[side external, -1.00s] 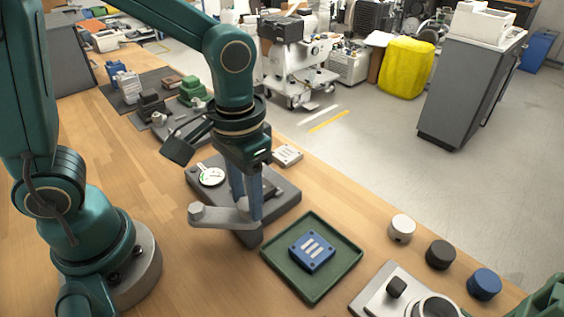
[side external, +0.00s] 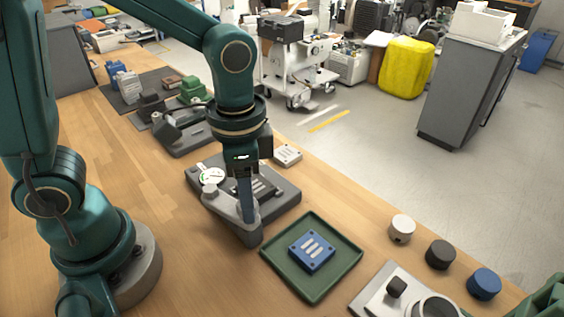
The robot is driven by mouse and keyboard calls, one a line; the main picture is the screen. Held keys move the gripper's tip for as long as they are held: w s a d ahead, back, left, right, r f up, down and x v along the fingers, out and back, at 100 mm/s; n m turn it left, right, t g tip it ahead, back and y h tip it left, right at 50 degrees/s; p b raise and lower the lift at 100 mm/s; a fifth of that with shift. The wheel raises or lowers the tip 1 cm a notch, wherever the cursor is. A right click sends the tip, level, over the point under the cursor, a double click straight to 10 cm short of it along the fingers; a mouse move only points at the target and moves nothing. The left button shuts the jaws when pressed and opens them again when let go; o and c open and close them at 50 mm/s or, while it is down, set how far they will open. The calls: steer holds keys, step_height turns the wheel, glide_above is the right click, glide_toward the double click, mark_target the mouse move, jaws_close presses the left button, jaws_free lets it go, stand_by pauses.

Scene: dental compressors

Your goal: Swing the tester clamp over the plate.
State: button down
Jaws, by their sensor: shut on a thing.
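The tester (side external: 288,202) is a dark grey block on the wooden bench, with a round white dial gauge (side external: 212,176) at its left. A dark slotted plate (side external: 262,184) lies on the tester, partly hidden behind my fingers. The tester clamp (side external: 225,207) is a grey arm with a round knob (side external: 210,187) at its far end. The clamp lies along the tester's left side, its knob close to the gauge in the picture and left of the plate. My gripper (side external: 246,212) points down and is shut on the clamp; the exact contact is partly hidden.
A green tray (side external: 283,283) holding a blue slotted plate (side external: 312,251) is in front right. A pale slotted plate (side external: 288,155) lies behind the tester. White, black and blue round knobs (side external: 441,254) stand at right. Dark fixtures (side external: 185,132) are behind left. Bench left of the tester is clear.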

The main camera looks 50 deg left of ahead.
steer(key=m, duration=1.1)
steer(key=shift+m, duration=0.4)
stand_by(0.3)
steer(key=shift+c, duration=2.3)
jaws_free()
steer(key=shift+r, duration=2.6)
